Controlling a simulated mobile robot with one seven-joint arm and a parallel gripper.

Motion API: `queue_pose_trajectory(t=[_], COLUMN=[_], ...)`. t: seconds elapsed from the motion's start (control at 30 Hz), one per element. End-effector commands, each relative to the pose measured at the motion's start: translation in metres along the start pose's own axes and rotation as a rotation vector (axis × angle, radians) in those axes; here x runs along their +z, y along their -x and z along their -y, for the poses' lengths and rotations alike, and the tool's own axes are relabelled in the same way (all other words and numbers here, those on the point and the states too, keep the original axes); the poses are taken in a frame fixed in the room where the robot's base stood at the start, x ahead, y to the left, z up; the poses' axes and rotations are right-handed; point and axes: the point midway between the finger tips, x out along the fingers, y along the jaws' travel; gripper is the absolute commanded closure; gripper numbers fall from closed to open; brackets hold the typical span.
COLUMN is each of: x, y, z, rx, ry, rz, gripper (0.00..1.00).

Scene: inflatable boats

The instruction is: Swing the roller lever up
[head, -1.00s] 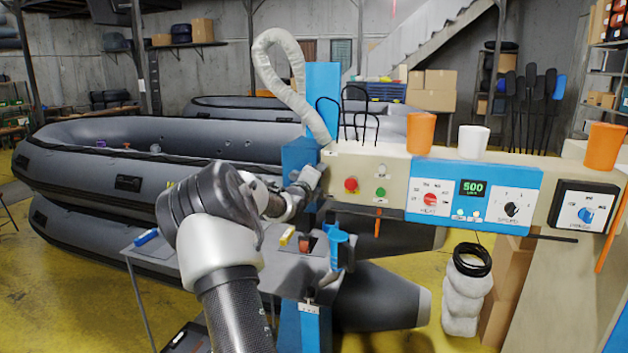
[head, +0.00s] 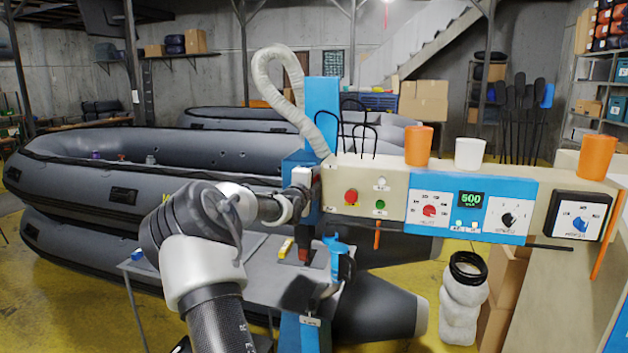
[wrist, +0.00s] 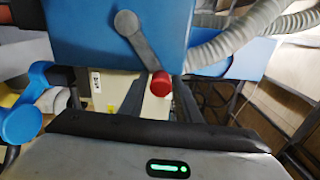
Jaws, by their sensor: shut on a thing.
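The roller lever (wrist: 141,45) is a grey arm with a round pivot on the blue machine housing (wrist: 75,35). In the wrist view it slants down and right from the pivot to a red knob (wrist: 160,84). My gripper (wrist: 157,90) has its dark fingers on either side of the knob and is shut on it. In the head view my gripper (head: 300,192) is against the blue column, left of the control panel (head: 380,195). The lever and knob are hidden there.
Orange and white cups (head: 469,153) stand on the panel top. A ribbed hose (head: 270,85) loops above the machine. A grey work table (head: 200,270) with a blue clamp-like part (head: 340,258) lies below my arm. Grey inflatable boats (head: 90,180) fill the left.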

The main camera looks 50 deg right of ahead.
Motion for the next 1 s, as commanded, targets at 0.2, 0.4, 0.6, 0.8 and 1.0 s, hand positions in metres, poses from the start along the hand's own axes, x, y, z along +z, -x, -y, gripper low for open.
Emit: queue_pose_trajectory(t=[0.2, 0.4, 0.6, 0.8, 1.0], x=[0.007, 0.007, 0.007, 0.007, 0.007], y=[0.0, 0.001, 0.001, 0.002, 0.025], z=[0.01, 0.009, 0.006, 0.004, 0.003], rx=[-0.018, -0.015, -0.011, -0.008, -0.007], ry=[-0.006, -0.005, -0.004, -0.003, -0.004], rz=[0.011, 0.012, 0.011, 0.01, 0.01], gripper=[1.0, 0.58, 0.58, 0.58, 0.58])
